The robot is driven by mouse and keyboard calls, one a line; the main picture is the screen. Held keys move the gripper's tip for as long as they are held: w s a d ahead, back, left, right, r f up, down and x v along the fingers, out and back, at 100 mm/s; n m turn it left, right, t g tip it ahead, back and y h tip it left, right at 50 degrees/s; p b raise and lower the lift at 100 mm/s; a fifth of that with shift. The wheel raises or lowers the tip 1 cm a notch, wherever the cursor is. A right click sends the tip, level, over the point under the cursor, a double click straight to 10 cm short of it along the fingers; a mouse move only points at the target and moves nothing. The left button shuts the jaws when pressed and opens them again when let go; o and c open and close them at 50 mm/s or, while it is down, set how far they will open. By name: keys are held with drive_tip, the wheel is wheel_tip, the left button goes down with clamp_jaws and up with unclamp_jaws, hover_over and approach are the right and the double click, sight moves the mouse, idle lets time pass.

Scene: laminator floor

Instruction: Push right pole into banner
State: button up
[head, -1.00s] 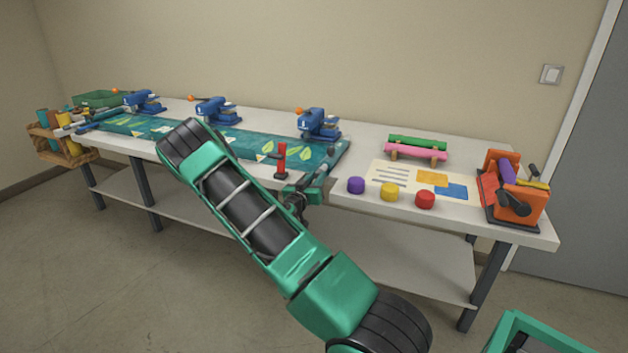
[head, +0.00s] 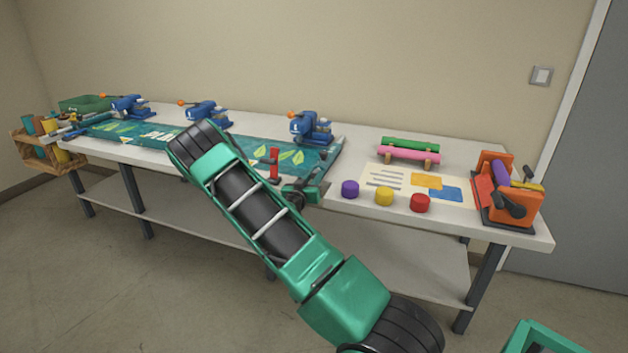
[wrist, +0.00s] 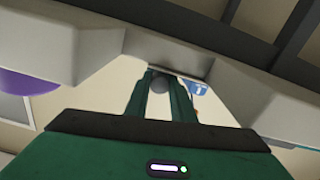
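The green banner (head: 250,149) lies flat along the table, its right end beside the third blue press. A small dark grey knob (head: 323,155) shows by the banner's right end, apparently the end of the right pole; the pole's shaft is mostly hidden. My gripper (head: 314,184) is at the table's front edge, just in front of this knob. In the wrist view, my two green fingers (wrist: 160,88) stand apart with a grey round end (wrist: 160,85) between them. I cannot tell whether they touch it.
A red upright handle (head: 273,165) stands close left of my gripper. Purple (head: 350,189), yellow (head: 384,196) and red (head: 420,203) knobs line the front edge at right. The blue press (head: 311,128) stands behind. An orange machine (head: 514,205) occupies the right end.

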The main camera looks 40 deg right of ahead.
drive_tip(key=o, duration=0.4)
drive_tip(key=shift+w, duration=0.2)
drive_tip(key=shift+s+a, duration=0.1)
drive_tip(key=v, duration=1)
drive_tip(key=shift+a+f, duration=0.1)
drive_tip(key=shift+a, duration=0.15)
drive_tip(key=shift+s, duration=0.15)
